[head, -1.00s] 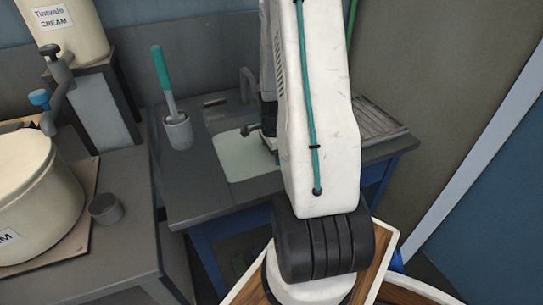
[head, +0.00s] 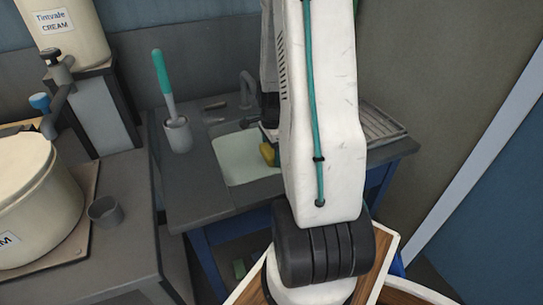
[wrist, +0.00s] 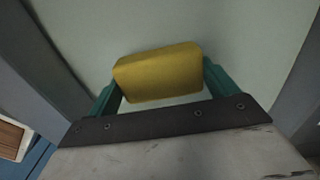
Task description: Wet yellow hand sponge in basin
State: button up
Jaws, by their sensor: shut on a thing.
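The yellow hand sponge (wrist: 158,73) is between the green fingers of my gripper (wrist: 160,82) in the wrist view, and the gripper is shut on it. In the head view a small part of the sponge (head: 267,153) shows at the left edge of my arm, over the basin (head: 243,160). The basin's pale surface (wrist: 240,40) fills the space behind the sponge in the wrist view. I cannot tell whether the sponge touches the basin or the water. My arm hides most of the gripper and the basin's right part in the head view.
A tap (head: 248,88) stands behind the basin. A green-handled brush in a grey holder (head: 178,135) stands to its left, and a ribbed drainboard (head: 380,122) lies to its right. A cream pot (head: 22,190) and grey cup (head: 104,211) are on the left counter.

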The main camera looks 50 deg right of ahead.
notch_tip(320, 180, up, 11)
dwell(0.8)
